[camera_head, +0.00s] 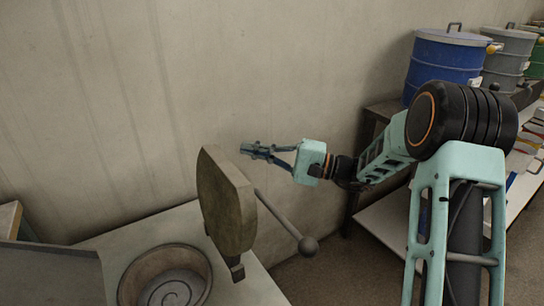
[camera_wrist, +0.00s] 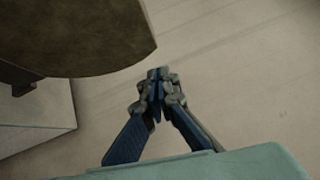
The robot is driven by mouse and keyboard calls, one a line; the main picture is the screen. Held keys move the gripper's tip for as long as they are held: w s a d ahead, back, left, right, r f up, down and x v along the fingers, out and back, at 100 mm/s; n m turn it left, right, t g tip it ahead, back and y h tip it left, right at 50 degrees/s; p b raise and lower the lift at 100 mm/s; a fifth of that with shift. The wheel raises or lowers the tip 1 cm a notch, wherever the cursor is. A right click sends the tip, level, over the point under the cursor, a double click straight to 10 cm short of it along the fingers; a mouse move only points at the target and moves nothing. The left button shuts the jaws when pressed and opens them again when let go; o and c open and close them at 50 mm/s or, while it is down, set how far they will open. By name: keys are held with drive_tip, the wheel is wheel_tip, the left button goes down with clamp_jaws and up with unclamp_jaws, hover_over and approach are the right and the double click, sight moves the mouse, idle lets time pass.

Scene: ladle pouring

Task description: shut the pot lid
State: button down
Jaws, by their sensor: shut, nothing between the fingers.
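The pot (camera_head: 128,284) is a round opening set in a pale block at the lower left of the head view, with a spiral pattern inside. Its lid (camera_head: 226,205) is a thick brown-grey disc standing open, roughly upright, beside the opening. A rod with a ball end (camera_head: 308,246) sticks out from the lid to the right. My gripper (camera_head: 247,150) is shut and empty, behind and a little right of the lid's upper edge, apart from it. In the wrist view the gripper (camera_wrist: 156,76) shows shut, with the lid (camera_wrist: 80,30) at the upper left.
The pale wall (camera_head: 250,70) runs close behind my gripper. A blue drum (camera_head: 444,62) and a grey drum (camera_head: 506,60) stand on a shelf at the upper right. A dark grey panel (camera_head: 50,275) is at the lower left. Floor shows between block and shelf.

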drive_tip(key=shift+s+a+r, duration=0.15)
drive_tip(key=shift+s+a, duration=0.25)
drive_tip(key=shift+a, duration=0.25)
drive_tip(key=shift+s+a+r, duration=0.1)
drive_tip(key=shift+s+a, duration=0.25)
drive_tip(key=shift+a, duration=0.25)
drive_tip(key=shift+s+a+r, duration=0.15)
drive_tip(key=shift+s+a, duration=0.25)
drive_tip(key=shift+a, duration=0.25)
